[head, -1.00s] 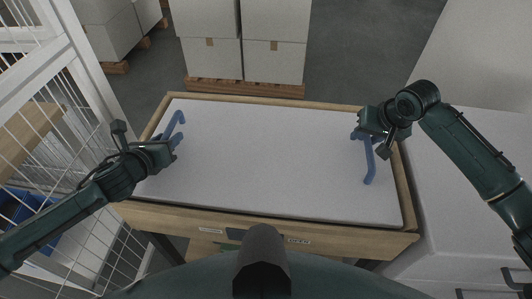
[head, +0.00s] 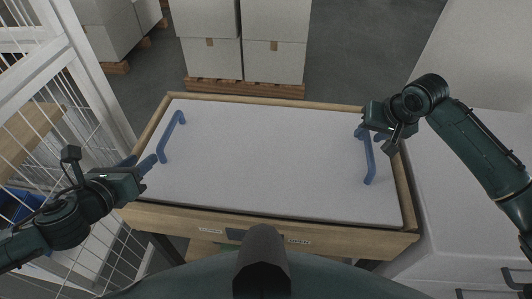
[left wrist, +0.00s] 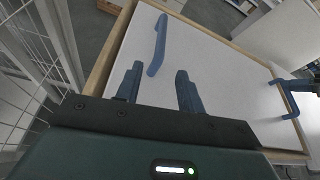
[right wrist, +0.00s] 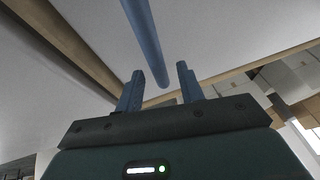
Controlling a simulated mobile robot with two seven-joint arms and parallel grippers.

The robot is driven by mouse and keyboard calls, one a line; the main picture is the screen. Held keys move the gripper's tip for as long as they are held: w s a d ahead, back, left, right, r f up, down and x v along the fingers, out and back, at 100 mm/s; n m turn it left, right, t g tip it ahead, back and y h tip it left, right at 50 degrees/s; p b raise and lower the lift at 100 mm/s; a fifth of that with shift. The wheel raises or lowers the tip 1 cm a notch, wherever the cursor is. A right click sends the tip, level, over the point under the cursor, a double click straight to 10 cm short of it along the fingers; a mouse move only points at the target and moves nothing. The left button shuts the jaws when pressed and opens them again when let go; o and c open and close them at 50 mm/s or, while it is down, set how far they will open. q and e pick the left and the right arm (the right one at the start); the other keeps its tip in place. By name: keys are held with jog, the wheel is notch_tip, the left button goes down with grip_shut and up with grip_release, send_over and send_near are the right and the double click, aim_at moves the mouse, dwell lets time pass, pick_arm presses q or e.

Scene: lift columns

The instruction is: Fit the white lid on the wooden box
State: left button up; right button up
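The white lid (head: 270,155) lies flat in the wooden box (head: 225,216), inside its rim; in the head view it looks level, with a thin dark gap along the front edge. It has a blue left handle (head: 171,137) and a blue right handle (head: 368,158). My left gripper (head: 144,165) is open and empty, just left of the left handle's near end; the handle stands clear beyond the fingers (left wrist: 157,88) in the left wrist view. My right gripper (head: 374,132) is open by the right handle's far end; in the right wrist view its fingers (right wrist: 160,82) are apart, the handle beyond them.
A white wire cage (head: 75,90) stands close on the left. White cartons on a pallet (head: 244,88) stand behind the box. A pale cabinet (head: 455,150) is on the right. Open floor (head: 340,60) lies behind the box.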

jog(key=v, duration=1)
